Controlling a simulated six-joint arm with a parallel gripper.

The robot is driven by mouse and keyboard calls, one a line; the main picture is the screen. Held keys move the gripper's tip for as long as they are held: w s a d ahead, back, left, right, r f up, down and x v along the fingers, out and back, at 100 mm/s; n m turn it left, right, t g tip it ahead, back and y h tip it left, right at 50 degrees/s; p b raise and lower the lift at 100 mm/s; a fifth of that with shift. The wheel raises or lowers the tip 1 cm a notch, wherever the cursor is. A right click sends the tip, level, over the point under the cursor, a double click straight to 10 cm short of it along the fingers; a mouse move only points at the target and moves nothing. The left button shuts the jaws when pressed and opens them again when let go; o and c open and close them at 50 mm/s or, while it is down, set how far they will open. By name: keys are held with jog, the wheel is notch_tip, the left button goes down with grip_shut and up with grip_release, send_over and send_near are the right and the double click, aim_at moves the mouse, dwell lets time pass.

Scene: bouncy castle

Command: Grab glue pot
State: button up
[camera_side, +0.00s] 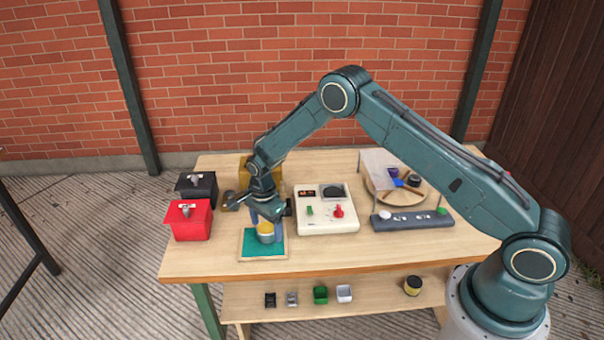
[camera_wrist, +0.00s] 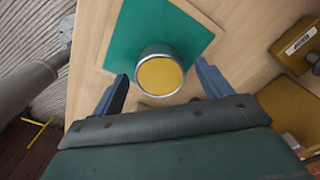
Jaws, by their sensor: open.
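The glue pot (camera_side: 265,232) is a small round silver-rimmed pot with a yellow top. It stands on a teal mat (camera_side: 262,250) at the front left of the table. In the wrist view the pot (camera_wrist: 160,76) lies between and slightly beyond the fingertips, with the teal mat (camera_wrist: 187,35) under and behind it. My gripper (camera_side: 268,214) is above the pot, pointing down. In the wrist view my gripper (camera_wrist: 162,82) has its blue fingers spread on either side of the pot, with gaps on both sides.
A red box (camera_side: 188,222) and a black box (camera_side: 197,187) stand to the left. A white control box (camera_side: 327,222) is close on the right. A dark bar (camera_side: 412,219) and a round wooden tray (camera_side: 405,197) are farther right. A yellow-topped pot (camera_side: 412,286) sits on the lower shelf.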

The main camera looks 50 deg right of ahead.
aim_at(266, 227)
jog(key=c, duration=1.3)
jog(key=shift+o, duration=0.2)
jog(key=shift+r, duration=0.2)
notch_tip(266, 227, up, 20)
jog(key=shift+f, duration=0.15)
